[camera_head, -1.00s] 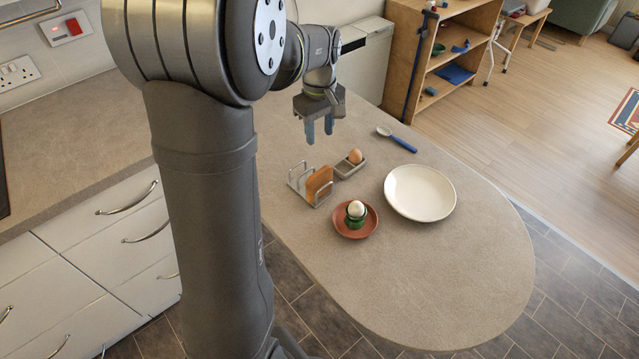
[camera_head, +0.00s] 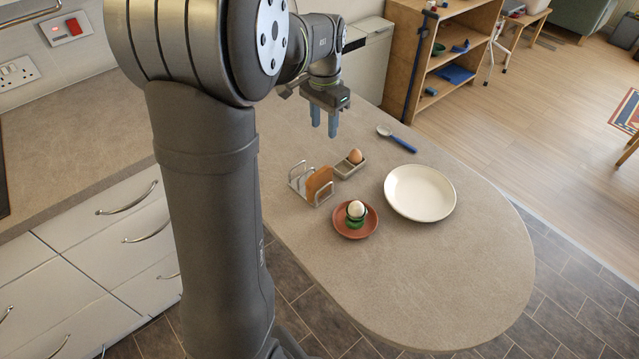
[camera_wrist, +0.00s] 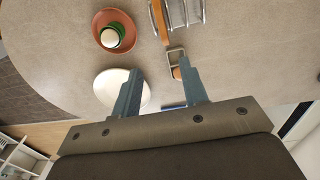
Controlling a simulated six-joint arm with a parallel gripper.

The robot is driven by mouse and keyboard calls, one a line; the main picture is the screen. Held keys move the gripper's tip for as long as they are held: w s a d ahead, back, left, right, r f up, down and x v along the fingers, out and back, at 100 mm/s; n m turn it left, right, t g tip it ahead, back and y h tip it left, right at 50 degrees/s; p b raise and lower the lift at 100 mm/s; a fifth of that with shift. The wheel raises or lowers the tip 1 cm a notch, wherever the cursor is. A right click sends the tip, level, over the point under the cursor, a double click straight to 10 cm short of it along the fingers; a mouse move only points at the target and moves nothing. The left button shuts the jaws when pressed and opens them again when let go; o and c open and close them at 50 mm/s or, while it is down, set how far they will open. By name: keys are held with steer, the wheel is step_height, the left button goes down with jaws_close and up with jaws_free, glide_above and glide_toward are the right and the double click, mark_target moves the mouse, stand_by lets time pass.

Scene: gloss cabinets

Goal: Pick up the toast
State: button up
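The toast (camera_head: 319,184) is a brown slice standing upright in a metal toast rack (camera_head: 298,182) on the worktop. In the wrist view the toast (camera_wrist: 160,22) shows edge-on at the top, beside the wires of the rack (camera_wrist: 190,12). My gripper (camera_head: 323,125) is above the worktop, behind the rack in the head view, with its blue-grey fingers pointing down. In the wrist view its two fingers (camera_wrist: 158,82) are spread apart with nothing between them that they touch. The gripper is apart from the toast.
A brown egg in a small grey tray (camera_head: 342,174) stands close behind the rack. A green egg cup (camera_head: 355,218) with a white egg stands on a terracotta saucer (camera_head: 344,229) in front. A cream plate (camera_head: 420,193) and a blue-handled spoon (camera_head: 402,143) lie to the right. The front worktop is clear.

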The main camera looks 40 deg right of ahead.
glide_toward(322, 170)
steer(key=f, duration=0.5)
steer(key=shift+s+d+f, duration=0.1)
steer(key=shift+s, duration=0.2)
steer(key=shift+w+f, duration=0.15)
steer(key=shift+f, duration=1.2)
steer(key=shift+w+f, duration=0.1)
steer(key=shift+f, duration=1.25)
steer(key=shift+c, duration=0.2)
jaws_close()
